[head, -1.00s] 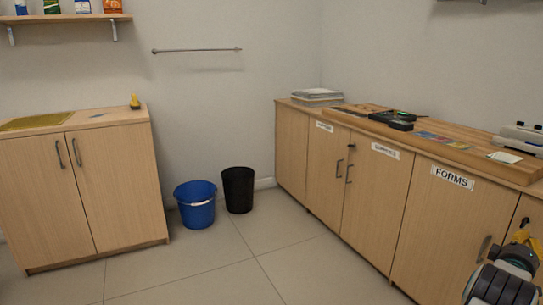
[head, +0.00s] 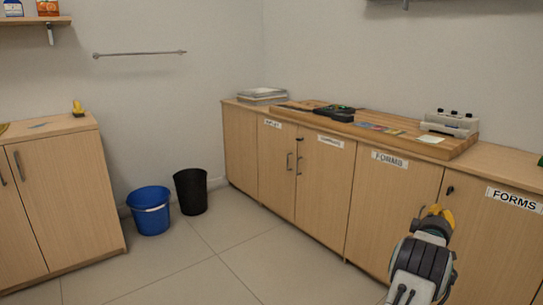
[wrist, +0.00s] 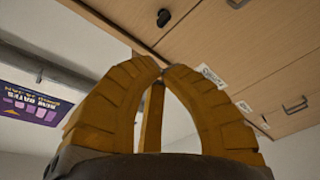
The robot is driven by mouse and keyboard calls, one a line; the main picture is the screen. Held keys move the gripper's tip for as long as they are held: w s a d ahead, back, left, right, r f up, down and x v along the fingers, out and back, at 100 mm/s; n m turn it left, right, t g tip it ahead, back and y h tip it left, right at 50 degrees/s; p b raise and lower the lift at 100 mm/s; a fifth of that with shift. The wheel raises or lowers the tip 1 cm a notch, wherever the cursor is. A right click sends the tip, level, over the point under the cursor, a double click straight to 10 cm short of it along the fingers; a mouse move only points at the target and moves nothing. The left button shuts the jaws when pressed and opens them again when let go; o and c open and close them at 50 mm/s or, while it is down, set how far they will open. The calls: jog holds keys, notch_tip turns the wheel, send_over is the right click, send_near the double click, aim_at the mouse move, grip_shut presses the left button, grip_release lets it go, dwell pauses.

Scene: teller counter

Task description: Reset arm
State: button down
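My gripper (head: 437,211) shows at the lower right in the head view, at the end of my raised arm and in front of the cabinet doors. In the wrist view its ribbed yellow fingers (wrist: 160,70) curve inward and their tips meet. Nothing shows held between them. Another narrow yellow piece stands between the two fingers.
A wooden counter (head: 470,158) with labelled cabinet doors runs along the right wall. A grey device (head: 450,124) and a dark device (head: 334,112) stand on it. A blue bucket (head: 150,212) and black bin (head: 190,192) are on the floor. The middle floor is clear.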

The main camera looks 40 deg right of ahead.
jog(key=w+a+r+t+y+p, duration=0.3)
jog(key=w+a+r+y+p, duration=0.2)
jog(key=w+a+r+p, duration=0.75)
jog(key=w+a+r+n+y+p, duration=0.1)
jog(key=w+a+r+y+p, duration=0.25)
jog(key=a, duration=0.55)
jog(key=w+a+r+t+y+p, duration=0.1)
jog(key=w+a+r+p, duration=0.1)
jog(key=w+a+r, duration=0.35)
jog(key=w+a+r+n+y+p, duration=0.1)
jog(key=w+a+r+y+p, duration=0.3)
jog(key=a, duration=0.7)
jog(key=s+a+r+g+y+p, duration=0.1)
jog(key=s+a+r+p, duration=0.25)
jog(key=a, duration=0.45)
jog(key=s+a+r+y+p, duration=0.1)
jog(key=s+a+r+p, duration=0.25)
jog(key=a, duration=0.45)
jog(key=s+a+r+g+y+p, duration=0.1)
jog(key=s+a+r+p, duration=0.25)
jog(key=a, duration=0.35)
jog(key=s+a+r+n+g+y+p, duration=0.1)
jog(key=s+a+p, duration=0.7)
jog(key=s, duration=0.8)
jog(key=a+r+g+y, duration=0.1)
jog(key=a+r+g, duration=0.1)
jog(key=a, duration=0.1)
jog(key=shift+s+a, duration=0.25)
jog(key=shift+s, duration=0.1)
